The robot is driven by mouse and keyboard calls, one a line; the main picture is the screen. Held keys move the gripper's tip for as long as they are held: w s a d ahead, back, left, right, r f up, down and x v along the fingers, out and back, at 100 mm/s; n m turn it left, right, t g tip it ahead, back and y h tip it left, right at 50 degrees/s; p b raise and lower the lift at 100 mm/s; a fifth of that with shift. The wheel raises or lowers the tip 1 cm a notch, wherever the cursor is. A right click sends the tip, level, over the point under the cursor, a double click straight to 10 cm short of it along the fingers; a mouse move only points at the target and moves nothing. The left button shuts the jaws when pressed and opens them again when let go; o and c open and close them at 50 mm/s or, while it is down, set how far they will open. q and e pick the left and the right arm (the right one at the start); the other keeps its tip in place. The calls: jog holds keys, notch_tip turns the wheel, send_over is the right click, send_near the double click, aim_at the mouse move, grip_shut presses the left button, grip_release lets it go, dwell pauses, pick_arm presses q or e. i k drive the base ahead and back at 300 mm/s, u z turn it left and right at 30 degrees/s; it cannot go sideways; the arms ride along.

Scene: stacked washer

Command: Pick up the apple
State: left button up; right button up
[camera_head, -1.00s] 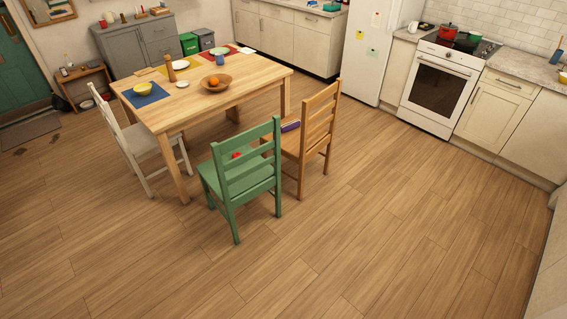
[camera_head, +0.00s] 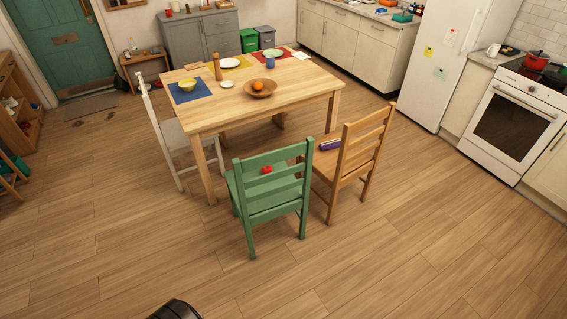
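A small round red thing, which looks like the apple (camera_head: 267,170), lies on the seat of the green chair (camera_head: 273,207), partly seen between the backrest slats. The green chair stands at the near side of the wooden table (camera_head: 312,88), with its back toward me. A dark rounded piece shows at the bottom edge, left of centre, and looks like part of my own arm. No gripper fingers can be made out in view, and the red thing is well ahead of me.
A wooden chair (camera_head: 357,155) with a purple thing (camera_head: 330,145) on its seat stands right of the green chair. A white chair (camera_head: 172,140) is at the table's left. A bowl (camera_head: 261,93) with orange fruit sits on the table. The floor in front is clear.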

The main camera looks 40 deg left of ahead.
aim_at(267, 169)
jog(key=u, duration=0.25)
jog(key=i, duration=0.9)
jog(key=u, duration=1.3)
jog(key=i, duration=0.7)
jog(key=u, duration=0.75)
